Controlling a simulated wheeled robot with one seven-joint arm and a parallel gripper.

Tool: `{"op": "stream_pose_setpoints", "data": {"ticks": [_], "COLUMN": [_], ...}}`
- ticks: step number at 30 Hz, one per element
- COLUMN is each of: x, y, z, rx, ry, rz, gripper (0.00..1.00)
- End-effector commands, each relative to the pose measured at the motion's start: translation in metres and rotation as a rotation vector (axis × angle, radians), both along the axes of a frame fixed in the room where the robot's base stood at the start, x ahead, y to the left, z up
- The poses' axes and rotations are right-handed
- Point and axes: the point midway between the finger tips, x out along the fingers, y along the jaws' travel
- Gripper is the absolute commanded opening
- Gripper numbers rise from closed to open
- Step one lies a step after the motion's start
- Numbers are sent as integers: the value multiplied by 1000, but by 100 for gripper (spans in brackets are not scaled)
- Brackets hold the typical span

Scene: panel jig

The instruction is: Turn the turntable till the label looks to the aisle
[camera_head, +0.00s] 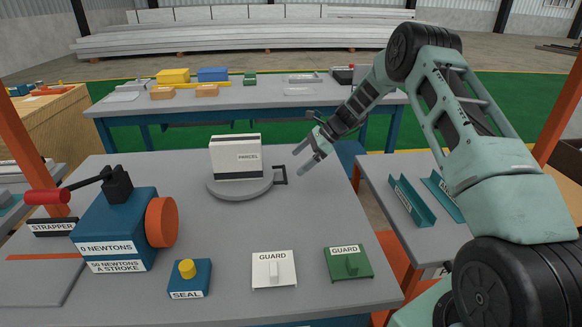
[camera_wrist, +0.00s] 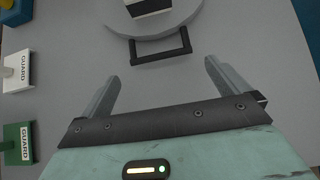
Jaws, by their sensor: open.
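The round grey turntable (camera_head: 240,191) sits on the grey workbench and carries a white parcel (camera_head: 237,165) with a dark band. A dark square handle (camera_head: 280,175) sticks out from the turntable's right side. In the wrist view the handle (camera_wrist: 160,57) lies ahead of my gripper, and the turntable's rim (camera_wrist: 177,31) is at the top. My gripper (camera_head: 306,160) is open and empty, to the right of the handle and apart from it. In the wrist view its fingers (camera_wrist: 158,82) are spread wide.
A blue strapper (camera_head: 115,228) with a red-gripped lever stands at the bench's left. A SEAL button box (camera_head: 190,278), a white guard switch (camera_head: 273,270) and a green guard switch (camera_head: 348,262) line the front. A side table (camera_head: 400,170) stands right. Bench around the turntable is clear.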

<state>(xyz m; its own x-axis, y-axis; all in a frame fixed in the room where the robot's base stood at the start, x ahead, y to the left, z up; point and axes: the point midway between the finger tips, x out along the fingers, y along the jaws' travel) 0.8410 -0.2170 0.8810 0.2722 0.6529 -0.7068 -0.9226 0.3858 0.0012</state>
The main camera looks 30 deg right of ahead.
Motion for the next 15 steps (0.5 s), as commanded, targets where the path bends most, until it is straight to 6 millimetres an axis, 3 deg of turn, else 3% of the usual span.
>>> {"op": "stream_pose_setpoints", "data": {"ticks": [7,15], "x": [10,14], "y": [25,32], "z": [-27,-35], "rx": [0,-1], "ry": [1,-1], "rz": [1,-1], "gripper": [100,100]}}
